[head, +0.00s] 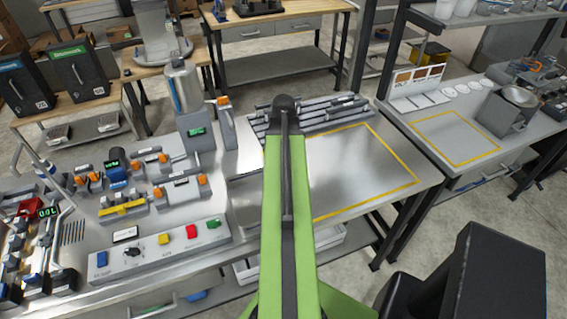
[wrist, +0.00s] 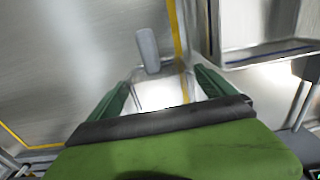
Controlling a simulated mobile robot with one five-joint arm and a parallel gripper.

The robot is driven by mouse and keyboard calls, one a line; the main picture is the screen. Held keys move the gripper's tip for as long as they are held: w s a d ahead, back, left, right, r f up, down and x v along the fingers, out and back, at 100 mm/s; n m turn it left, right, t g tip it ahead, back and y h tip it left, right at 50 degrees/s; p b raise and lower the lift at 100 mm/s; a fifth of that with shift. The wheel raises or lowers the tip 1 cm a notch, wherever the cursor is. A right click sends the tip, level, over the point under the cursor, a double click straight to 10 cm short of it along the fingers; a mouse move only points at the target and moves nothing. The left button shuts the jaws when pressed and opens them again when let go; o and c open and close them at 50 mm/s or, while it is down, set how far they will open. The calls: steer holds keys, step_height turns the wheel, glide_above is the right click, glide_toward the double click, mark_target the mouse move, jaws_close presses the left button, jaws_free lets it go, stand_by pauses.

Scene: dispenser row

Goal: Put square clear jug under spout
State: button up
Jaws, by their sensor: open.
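The square clear jug (wrist: 160,93) shows in the wrist view as a see-through, boxy shape with a grey handle (wrist: 148,50) on its far side. It is by a yellow line on the metal worktop. My gripper (wrist: 165,88) is open, with one dark green finger on each side of the jug; I cannot tell whether either touches it. In the head view my green arm reaches over the worktop and hides its own end and the jug. A tall dispenser with a silver cylinder (head: 183,84) stands left of my arm; I cannot clearly make out its spout.
A yellow-outlined area (head: 365,170) on the worktop right of my arm looks clear. A control panel with coloured buttons (head: 163,250) and several valve fittings crowd the left. A second bench (head: 455,140) stands to the right, across a gap.

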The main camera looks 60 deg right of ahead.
step_height(320, 180, up, 12)
steer(key=p, duration=1.2)
steer(key=shift+r, duration=0.2)
